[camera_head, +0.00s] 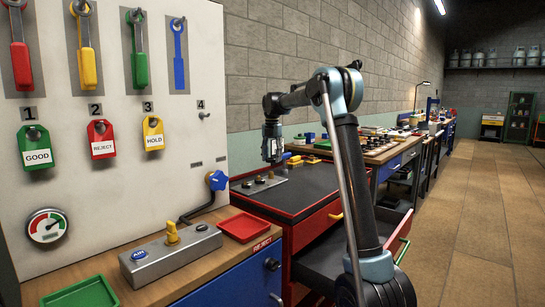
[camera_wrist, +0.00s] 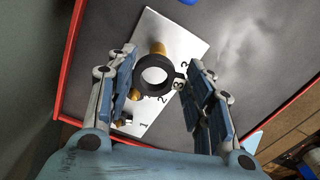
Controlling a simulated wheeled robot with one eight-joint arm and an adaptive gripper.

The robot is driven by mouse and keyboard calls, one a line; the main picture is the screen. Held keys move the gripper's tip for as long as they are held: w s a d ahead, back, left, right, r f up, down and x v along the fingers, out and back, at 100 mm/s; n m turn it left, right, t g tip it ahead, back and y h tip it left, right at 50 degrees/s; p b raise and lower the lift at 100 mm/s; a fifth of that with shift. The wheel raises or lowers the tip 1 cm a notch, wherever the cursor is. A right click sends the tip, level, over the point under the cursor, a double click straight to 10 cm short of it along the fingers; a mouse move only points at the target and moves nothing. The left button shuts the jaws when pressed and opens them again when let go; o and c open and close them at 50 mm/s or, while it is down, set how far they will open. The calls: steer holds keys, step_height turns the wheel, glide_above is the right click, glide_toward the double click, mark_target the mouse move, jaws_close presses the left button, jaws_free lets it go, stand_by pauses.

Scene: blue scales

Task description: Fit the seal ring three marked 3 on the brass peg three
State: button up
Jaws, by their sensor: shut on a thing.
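The black seal ring (camera_wrist: 139,83) with a tab marked 3 (camera_wrist: 179,85) is between my gripper's fingers (camera_wrist: 160,85) in the wrist view. My gripper is shut on it. The pale plate (camera_wrist: 190,45) below carries the digits 1, 2 and 3. Brass peg three (camera_wrist: 157,47) shows just beyond the ring's far edge, near the plate's 3. The ring's hole shows bare plate, so the ring is beside the peg, not around it. In the head view my gripper (camera_head: 272,158) points down above the plate (camera_head: 262,187); the held ring is unclear there.
The plate lies on a dark, red-edged bench top (camera_head: 310,195). Dark round pieces (camera_head: 247,184) sit on the plate. Yellow blocks (camera_head: 293,161) lie behind my gripper. A red tray (camera_head: 245,226) and a tag board (camera_head: 130,120) stand left. The bench's front right is clear.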

mark_target(273, 161)
steer(key=shift+d+f, duration=0.15)
steer(key=shift+f, duration=1.8)
steer(key=shift+f, duration=2.15)
stand_by(0.8)
steer(key=o, duration=0.9)
